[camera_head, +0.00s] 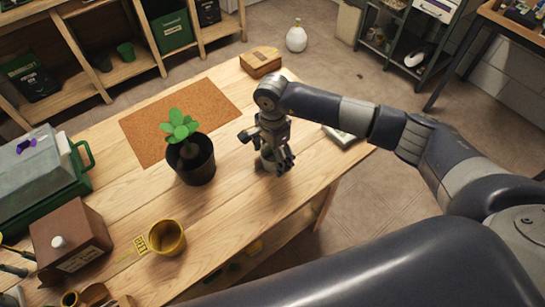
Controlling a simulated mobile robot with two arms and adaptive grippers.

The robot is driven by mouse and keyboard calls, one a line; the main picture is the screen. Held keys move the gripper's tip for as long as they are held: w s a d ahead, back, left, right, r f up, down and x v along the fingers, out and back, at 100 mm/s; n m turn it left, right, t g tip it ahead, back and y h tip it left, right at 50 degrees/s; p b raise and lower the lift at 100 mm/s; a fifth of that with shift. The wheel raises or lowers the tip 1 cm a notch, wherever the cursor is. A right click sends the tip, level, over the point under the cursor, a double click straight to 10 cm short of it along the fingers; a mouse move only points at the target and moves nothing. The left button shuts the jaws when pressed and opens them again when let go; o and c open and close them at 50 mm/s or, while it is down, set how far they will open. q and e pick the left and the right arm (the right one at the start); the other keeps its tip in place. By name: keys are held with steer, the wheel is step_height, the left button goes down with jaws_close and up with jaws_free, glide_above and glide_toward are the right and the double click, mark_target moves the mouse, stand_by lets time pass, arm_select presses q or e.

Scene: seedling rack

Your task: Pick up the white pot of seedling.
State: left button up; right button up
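A leafy green seedling (179,126) stands upright in a black pot (191,163) on the wooden table. I see no clearly white pot holding a seedling. My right gripper (266,150) points down over the table, to the right of the black pot and apart from it. Its fingers look spread. A greyish shape shows around the fingers, and I cannot tell whether it is a separate object. My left gripper is not in view.
A cork mat (180,105) lies behind the black pot. A yellow pot (167,238), a brown box (71,242) and a green-based case (40,178) stand left and front. A cardboard box (261,61) sits at the back edge. Bare wood (235,200) lies between pot and gripper.

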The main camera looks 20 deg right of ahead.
steer(key=c, duration=0.9)
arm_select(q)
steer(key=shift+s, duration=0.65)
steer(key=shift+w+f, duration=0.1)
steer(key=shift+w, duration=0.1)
arm_select(e)
steer(key=shift+r, duration=0.15)
